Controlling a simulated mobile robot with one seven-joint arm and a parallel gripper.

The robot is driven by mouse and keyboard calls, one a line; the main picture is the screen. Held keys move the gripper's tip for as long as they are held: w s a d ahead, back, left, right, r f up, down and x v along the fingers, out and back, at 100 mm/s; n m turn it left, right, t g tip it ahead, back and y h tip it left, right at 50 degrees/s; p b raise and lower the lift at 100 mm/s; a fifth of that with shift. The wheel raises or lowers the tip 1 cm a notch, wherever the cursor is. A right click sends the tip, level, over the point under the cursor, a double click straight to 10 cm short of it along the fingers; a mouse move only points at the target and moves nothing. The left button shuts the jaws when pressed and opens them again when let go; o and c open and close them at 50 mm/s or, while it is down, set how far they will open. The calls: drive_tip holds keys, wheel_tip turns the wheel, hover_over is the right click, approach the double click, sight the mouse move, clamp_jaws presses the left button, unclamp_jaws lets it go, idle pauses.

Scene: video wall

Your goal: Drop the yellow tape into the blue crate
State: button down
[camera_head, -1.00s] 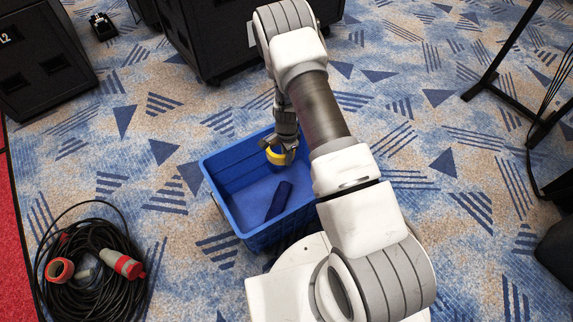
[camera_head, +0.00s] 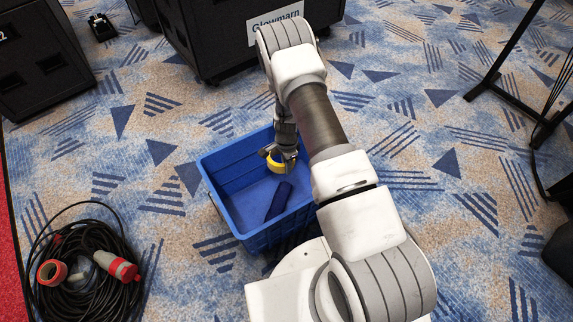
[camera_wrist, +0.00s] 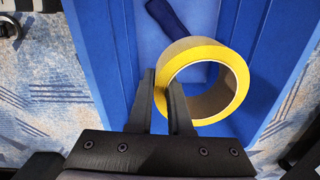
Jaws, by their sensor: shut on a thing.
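The yellow tape (camera_head: 277,165) is a roll held at my gripper, over the blue crate (camera_head: 222,203). In the wrist view my gripper (camera_wrist: 162,92) is shut on the left side of the yellow tape (camera_wrist: 236,66), one finger inside the ring and one outside. The blue crate (camera_wrist: 108,60) lies below it in that view, and its floor shows through the ring. In the head view the tape is inside the outline of the crate's opening, near the far end. Its exact height above the crate floor cannot be told.
A dark blue object (camera_head: 279,201) lies on the crate floor. A coiled black cable (camera_head: 85,265) with red-and-white connectors lies to the left on the patterned carpet. Black speaker cabinets (camera_head: 215,50) stand behind. A black stand (camera_head: 490,85) is at the right.

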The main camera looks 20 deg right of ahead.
drive_tip(key=c, duration=0.8)
unclamp_jaws()
drive_tip(key=shift+o, duration=0.2)
wheel_tip(320, 180, up, 18)
drive_tip(key=p, duration=0.5)
drive_tip(key=shift+f, duration=0.25)
